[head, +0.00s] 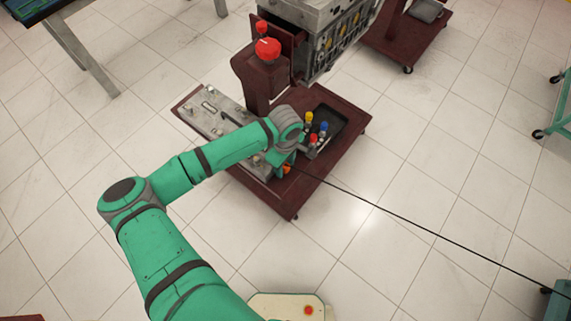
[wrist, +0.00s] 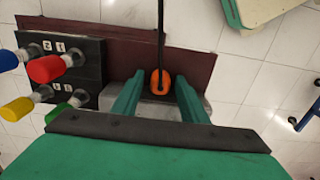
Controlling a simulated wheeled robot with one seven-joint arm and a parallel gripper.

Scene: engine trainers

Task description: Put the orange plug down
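The orange plug (wrist: 160,82) shows in the wrist view between my gripper's two green fingers, with a black cable running up from it. My gripper (wrist: 160,88) is open, and a narrow gap shows on each side of the plug. The plug is over the edge of a grey plate and the dark red trolley deck (wrist: 195,62); I cannot tell for certain whether it rests there. In the head view my gripper (head: 284,166) is low over the trolley's front part, and a bit of the orange plug (head: 287,169) shows beside it.
A black numbered holder (wrist: 92,62) with blue, red, yellow and green-handled pieces stands left of my gripper in the wrist view. A grey plate with fittings (head: 215,108) and a dark tray (head: 329,120) lie on the trolley. An engine (head: 335,45) stands behind. The cable (head: 420,227) stretches right.

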